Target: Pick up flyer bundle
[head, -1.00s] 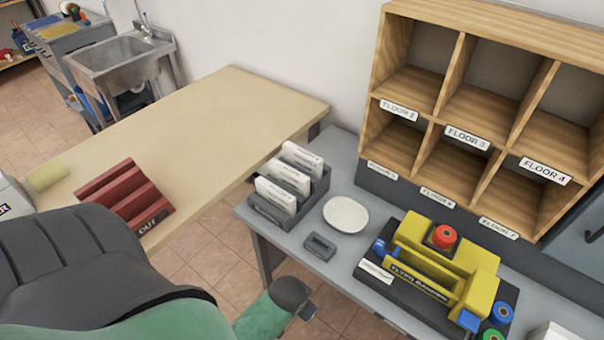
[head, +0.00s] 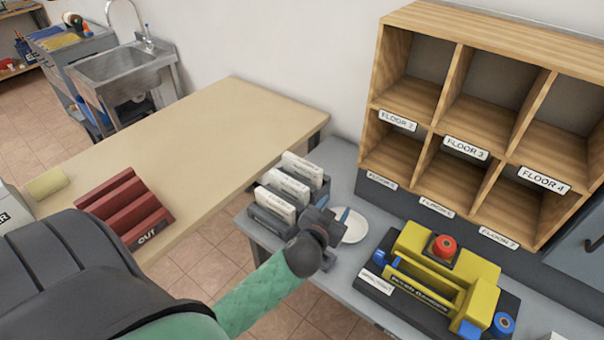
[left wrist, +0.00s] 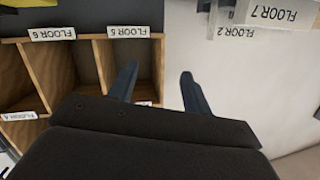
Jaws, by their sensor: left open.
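White upright bundles (head: 302,169) stand in a dark slotted rack (head: 274,228) on the grey table. Which of them is the flyer bundle I cannot tell. Their faces appear upside down at the top right of the left wrist view, where one (left wrist: 276,13) reads FLOOR 7. My left gripper (head: 338,222) is just to the right of the rack's near end, over the white dish. In the left wrist view its fingers (left wrist: 160,75) are apart with nothing between them. My right gripper is out of view.
A yellow flyer bander (head: 430,272) stands on the grey table (head: 343,165) to the right. Wooden cubbies (head: 455,105) with floor labels rise behind. A round white dish (head: 355,230) is partly covered by my gripper. A red OUT tray (head: 125,205) sits on the beige table (head: 215,120), mostly clear.

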